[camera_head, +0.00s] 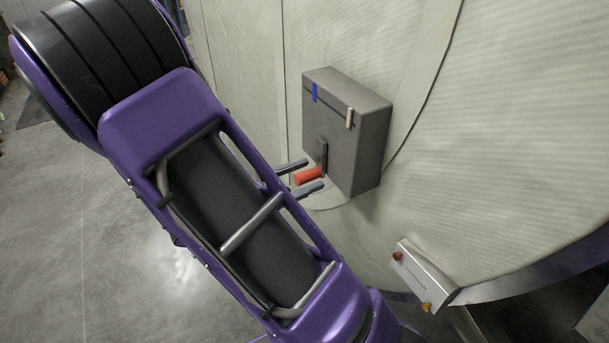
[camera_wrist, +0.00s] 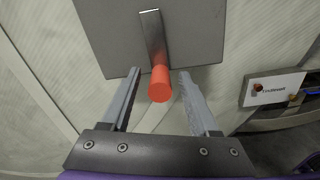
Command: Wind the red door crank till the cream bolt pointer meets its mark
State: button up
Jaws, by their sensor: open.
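The red crank handle (camera_head: 308,176) sticks out from the lower end of a dark crank arm (camera_head: 321,155) on the front of a grey box (camera_head: 345,150). The cream pointer (camera_head: 349,117) sits near the top right of the box front, and a blue mark (camera_head: 314,92) sits near its top left; they are apart. My gripper (camera_head: 307,177) is open, with one finger on each side of the red handle. In the wrist view the red handle (camera_wrist: 160,84) lies between the two fingers (camera_wrist: 158,92), with a gap visible on both sides. The pointer and blue mark are outside the wrist view.
The box is mounted on a pale ribbed curved wall (camera_head: 500,120). A small light panel (camera_head: 424,276) with red and orange knobs is at the lower right; it also shows in the wrist view (camera_wrist: 275,90). Open grey floor (camera_head: 80,230) lies at left.

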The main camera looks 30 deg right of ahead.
jog(key=shift+d, duration=0.3)
grip_shut()
dwell(1.3)
